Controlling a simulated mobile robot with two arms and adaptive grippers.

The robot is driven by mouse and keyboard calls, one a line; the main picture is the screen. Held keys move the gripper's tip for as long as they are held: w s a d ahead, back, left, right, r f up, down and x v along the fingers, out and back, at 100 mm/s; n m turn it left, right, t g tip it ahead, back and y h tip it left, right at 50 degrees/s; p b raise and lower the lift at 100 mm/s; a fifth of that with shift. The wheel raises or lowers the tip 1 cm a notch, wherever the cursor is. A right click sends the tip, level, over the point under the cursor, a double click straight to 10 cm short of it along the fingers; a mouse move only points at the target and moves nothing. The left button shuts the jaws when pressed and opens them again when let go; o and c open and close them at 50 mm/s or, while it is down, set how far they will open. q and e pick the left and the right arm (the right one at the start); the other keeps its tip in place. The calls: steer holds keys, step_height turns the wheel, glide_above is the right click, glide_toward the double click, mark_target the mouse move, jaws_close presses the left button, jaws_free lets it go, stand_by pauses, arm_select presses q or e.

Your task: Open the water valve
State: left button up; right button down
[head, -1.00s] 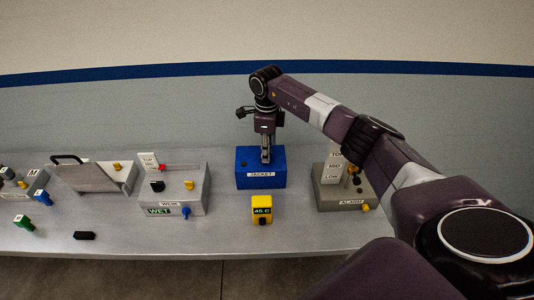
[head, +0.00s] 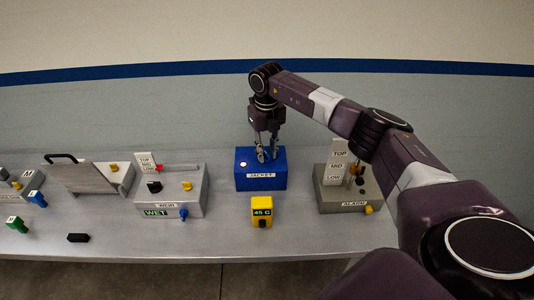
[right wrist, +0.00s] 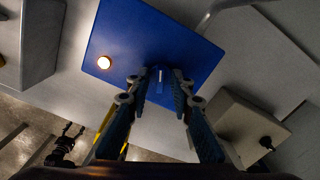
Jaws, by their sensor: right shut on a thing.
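The blue JACKET box (head: 246,181) stands at the back of the bench in the head view. My right gripper (head: 267,157) points down at its top. In the right wrist view, my right gripper's fingers (right wrist: 158,86) stand on both sides of a small blue handle (right wrist: 159,87) on the box and are shut on it. A lamp (head: 243,164) on the box top glows; it also shows in the right wrist view (right wrist: 104,62). No label reading "water" is legible. A small dark shape like my left gripper (right wrist: 72,131) shows low in the right wrist view; its jaws are unclear.
The grey ALARM box (head: 345,201) stands to the right, under my forearm. A yellow 45 C block (head: 262,211) sits in front of the JACKET box. The WEIR box (head: 172,197) is to the left.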

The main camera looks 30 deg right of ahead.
mark_target(266, 154)
steer(key=m, duration=0.4)
steer(key=shift+r+m, duration=0.1)
steer(key=shift+m, duration=0.3)
steer(key=shift+w, duration=0.1)
stand_by(0.3)
steer(key=c, duration=2.1)
jaws_free()
step_height(266, 154, up, 12)
steer(key=shift+f, duration=0.1)
